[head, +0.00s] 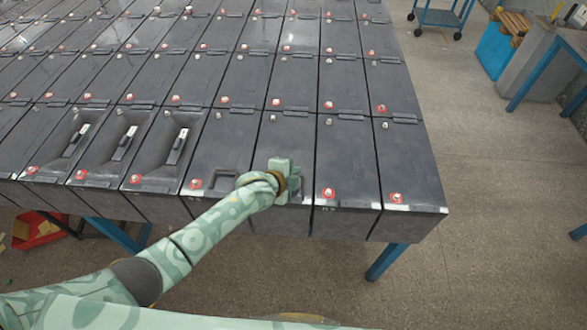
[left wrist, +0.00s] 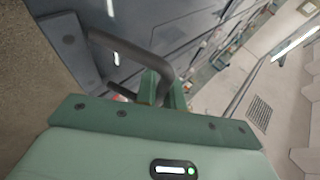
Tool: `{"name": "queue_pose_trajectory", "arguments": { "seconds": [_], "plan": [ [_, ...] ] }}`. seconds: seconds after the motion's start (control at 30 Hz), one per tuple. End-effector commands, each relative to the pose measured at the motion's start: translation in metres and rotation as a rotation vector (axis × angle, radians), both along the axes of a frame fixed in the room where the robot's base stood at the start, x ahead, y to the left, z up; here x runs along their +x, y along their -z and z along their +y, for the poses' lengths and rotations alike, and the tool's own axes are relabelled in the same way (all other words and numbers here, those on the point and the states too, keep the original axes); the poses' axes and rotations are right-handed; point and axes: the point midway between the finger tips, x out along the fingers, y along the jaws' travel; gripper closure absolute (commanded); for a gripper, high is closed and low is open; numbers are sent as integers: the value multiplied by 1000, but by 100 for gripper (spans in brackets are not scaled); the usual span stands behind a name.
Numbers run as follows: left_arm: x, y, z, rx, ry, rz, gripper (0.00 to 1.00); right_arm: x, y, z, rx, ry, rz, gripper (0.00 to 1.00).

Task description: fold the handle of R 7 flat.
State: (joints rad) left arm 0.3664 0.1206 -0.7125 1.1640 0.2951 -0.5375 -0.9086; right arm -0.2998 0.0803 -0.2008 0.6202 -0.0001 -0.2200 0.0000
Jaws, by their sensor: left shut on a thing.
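My left gripper (head: 285,167) is at the front row of dark grey batteries, over the near half of one battery (head: 285,135). In the left wrist view, its green fingers (left wrist: 164,90) are shut on a dark bar handle (left wrist: 128,46) that stands up from the battery. The gripper hides this handle in the head view. I cannot read a label that says R 7 on it. My right gripper is not in view.
Batteries with red and pale terminals stand in close rows. Several front-left batteries have recesses with white-labelled dark handles (head: 125,142). A blue cart (head: 440,18) stands at the back right, a red bin (head: 38,232) below left.

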Motion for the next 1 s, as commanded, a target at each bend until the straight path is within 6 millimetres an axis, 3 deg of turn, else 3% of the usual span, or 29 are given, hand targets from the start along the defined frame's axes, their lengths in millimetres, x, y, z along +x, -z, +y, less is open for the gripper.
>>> {"name": "queue_pose_trajectory", "arguments": {
  "seconds": [0.47,0.57,0.6,1.0],
  "plan": [
    [1,2,0,0,0,22,100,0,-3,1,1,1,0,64],
    [0,2,0,0,0,22,71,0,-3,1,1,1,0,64],
    [1,2,0,-1,1,21,68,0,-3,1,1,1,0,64],
    [-8,-8,4,-1,2,19,68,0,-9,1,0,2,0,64]
  ]
}}
